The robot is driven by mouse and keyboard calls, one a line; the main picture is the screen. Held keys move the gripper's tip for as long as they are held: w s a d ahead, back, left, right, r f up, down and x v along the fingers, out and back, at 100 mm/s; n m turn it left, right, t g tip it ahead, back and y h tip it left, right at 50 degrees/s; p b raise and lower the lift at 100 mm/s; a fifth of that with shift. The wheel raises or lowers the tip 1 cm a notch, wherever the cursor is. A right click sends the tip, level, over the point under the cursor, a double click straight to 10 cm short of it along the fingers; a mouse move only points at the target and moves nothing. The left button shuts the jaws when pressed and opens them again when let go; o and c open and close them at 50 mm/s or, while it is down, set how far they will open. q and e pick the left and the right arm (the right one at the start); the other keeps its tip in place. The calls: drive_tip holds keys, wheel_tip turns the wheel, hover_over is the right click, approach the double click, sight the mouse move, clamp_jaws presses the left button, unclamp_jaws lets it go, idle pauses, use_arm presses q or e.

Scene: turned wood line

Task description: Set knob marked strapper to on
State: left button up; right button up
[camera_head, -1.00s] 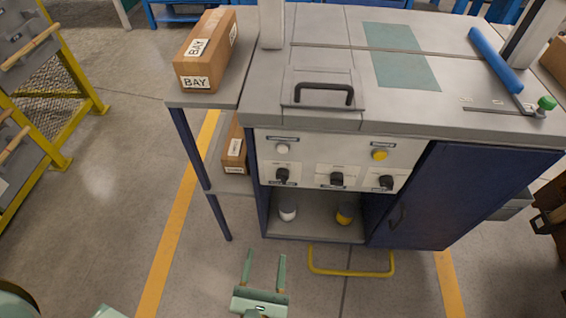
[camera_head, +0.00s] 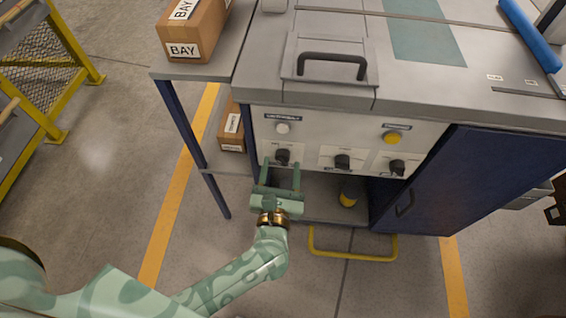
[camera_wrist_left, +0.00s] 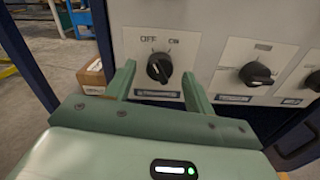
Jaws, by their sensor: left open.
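Three black knobs sit in a row on the white panel (camera_head: 340,125): a left knob (camera_head: 283,156), a middle knob (camera_head: 342,161) and a right knob (camera_head: 397,167).
A white button (camera_head: 283,128) and a yellow button (camera_head: 392,137) sit above the knobs. A black handle (camera_head: 331,63) is on the cabinet top. A blue door (camera_head: 470,185) stands at the right. A yellow rail (camera_head: 352,256) runs low in front. Boxes (camera_head: 193,30) stand at left.

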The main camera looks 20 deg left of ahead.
use_arm(q)
drive_tip(key=shift+x, duration=0.8)
use_arm(e)
drive_tip(key=shift+w+a+r, duration=0.1)
drive_tip(key=shift+w, duration=0.65)
use_arm(q)
drive_tip(key=c, duration=1)
